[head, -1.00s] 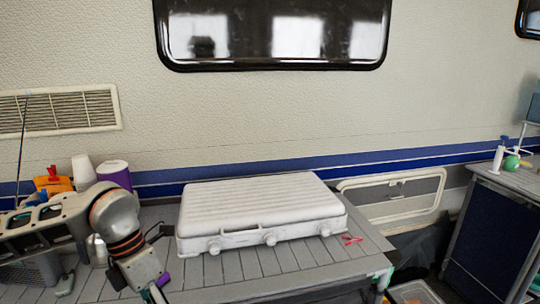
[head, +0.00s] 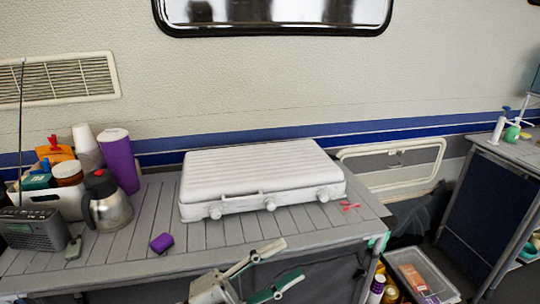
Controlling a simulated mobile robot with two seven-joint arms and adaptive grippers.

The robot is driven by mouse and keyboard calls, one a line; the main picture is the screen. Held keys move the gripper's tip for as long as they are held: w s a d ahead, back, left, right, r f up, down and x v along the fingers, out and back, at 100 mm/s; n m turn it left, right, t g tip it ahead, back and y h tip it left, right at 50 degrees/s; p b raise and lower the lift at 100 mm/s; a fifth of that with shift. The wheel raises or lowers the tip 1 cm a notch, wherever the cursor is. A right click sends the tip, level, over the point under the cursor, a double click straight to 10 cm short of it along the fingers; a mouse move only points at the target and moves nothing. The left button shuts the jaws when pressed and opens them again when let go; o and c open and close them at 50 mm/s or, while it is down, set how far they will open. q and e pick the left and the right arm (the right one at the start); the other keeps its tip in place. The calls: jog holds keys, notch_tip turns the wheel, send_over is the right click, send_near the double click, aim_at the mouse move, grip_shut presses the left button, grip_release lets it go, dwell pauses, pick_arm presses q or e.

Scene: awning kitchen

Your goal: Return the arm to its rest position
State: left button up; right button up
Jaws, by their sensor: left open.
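My left gripper (head: 290,258) is at the bottom middle of the head view, in front of the table's front edge. Its two fingers point up and to the right and stand apart, with nothing between them. The lower finger has a teal-green pad. A small purple object (head: 161,243) lies on the grey slatted table (head: 215,237), apart from the gripper. The rest of my left arm is below the picture. My right gripper is not in view.
A white camping stove (head: 262,175) stands closed on the table. At left are a steel kettle (head: 110,210), purple cup (head: 119,162), radio (head: 35,231) and white bin (head: 38,197). A red item (head: 349,206) lies right of the stove. A crate (head: 420,277) is lower right.

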pick_arm(q)
jog(key=w+a+f+n+t+y, duration=0.3)
jog(key=a+f+n+t+y, duration=0.65)
jog(key=f+n, duration=0.6)
jog(key=s+a+f+n+g+y, duration=0.3)
jog(key=s+a+f, duration=0.3)
jog(key=f, duration=0.4)
jog(key=s+a+f+n+g+y, duration=0.4)
jog(key=s+f, duration=0.4)
jog(key=f, duration=0.3)
jog(key=a+y, duration=0.1)
jog(key=a, duration=0.1)
jog(key=shift+a, duration=0.4)
jog(key=shift+y, duration=0.25)
